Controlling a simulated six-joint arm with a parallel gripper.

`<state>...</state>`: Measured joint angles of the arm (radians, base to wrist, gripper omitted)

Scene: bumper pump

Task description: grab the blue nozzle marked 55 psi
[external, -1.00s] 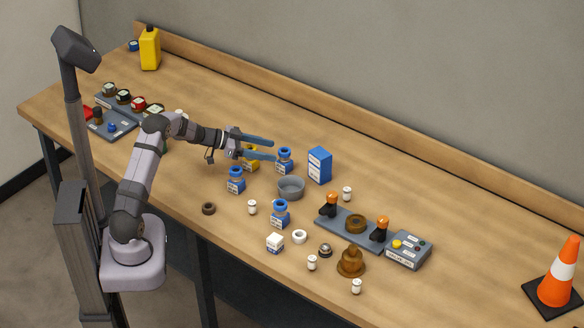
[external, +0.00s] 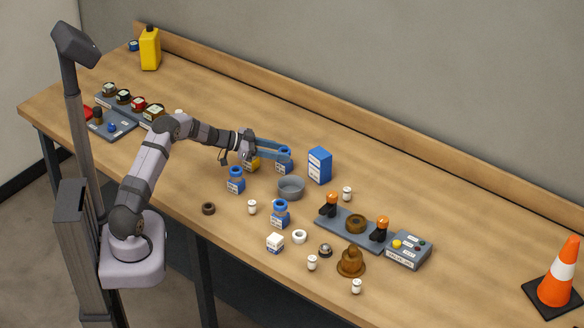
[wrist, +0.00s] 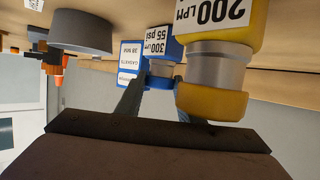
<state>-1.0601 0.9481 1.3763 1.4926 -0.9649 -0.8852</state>
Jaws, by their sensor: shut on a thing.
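A valve panel (external: 408,250) is farther right. Bare bench lies behind the box.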

